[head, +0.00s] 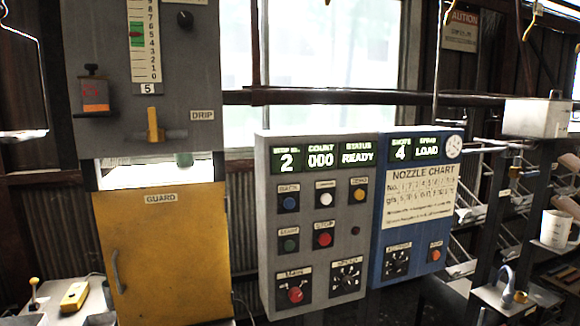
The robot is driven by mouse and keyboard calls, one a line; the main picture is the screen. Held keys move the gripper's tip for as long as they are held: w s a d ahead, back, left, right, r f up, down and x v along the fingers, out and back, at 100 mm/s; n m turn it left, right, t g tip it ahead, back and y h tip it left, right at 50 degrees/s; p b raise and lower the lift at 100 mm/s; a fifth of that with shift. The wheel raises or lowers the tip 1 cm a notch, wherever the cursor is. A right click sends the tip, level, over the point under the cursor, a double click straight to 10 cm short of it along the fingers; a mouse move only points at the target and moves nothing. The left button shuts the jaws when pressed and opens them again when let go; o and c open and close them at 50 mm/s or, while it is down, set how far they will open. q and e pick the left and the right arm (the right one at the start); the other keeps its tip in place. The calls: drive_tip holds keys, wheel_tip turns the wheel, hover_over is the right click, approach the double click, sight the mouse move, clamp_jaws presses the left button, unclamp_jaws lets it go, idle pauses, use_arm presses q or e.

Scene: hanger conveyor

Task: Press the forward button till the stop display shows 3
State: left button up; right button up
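The grey control box (262,225) stands in the middle of the view. Its stop display (286,160) at top left shows 2. Beside it the count display (320,158) shows 000 and the status display (357,154) shows READY. The forward button (326,200) seems to be the white one in the middle of the upper row, though its label is too small to read surely. It lies between a blue back button (289,203) and a yellow button (359,196). Nothing covers the buttons. Neither of my grippers is in view.
Below are a green button (290,245), a red stop button (324,240), a red main knob (295,294) and a speed dial (346,278). A blue panel (376,235) adjoins at right. A yellow guard door (165,255) is at left. The box's front is unobstructed.

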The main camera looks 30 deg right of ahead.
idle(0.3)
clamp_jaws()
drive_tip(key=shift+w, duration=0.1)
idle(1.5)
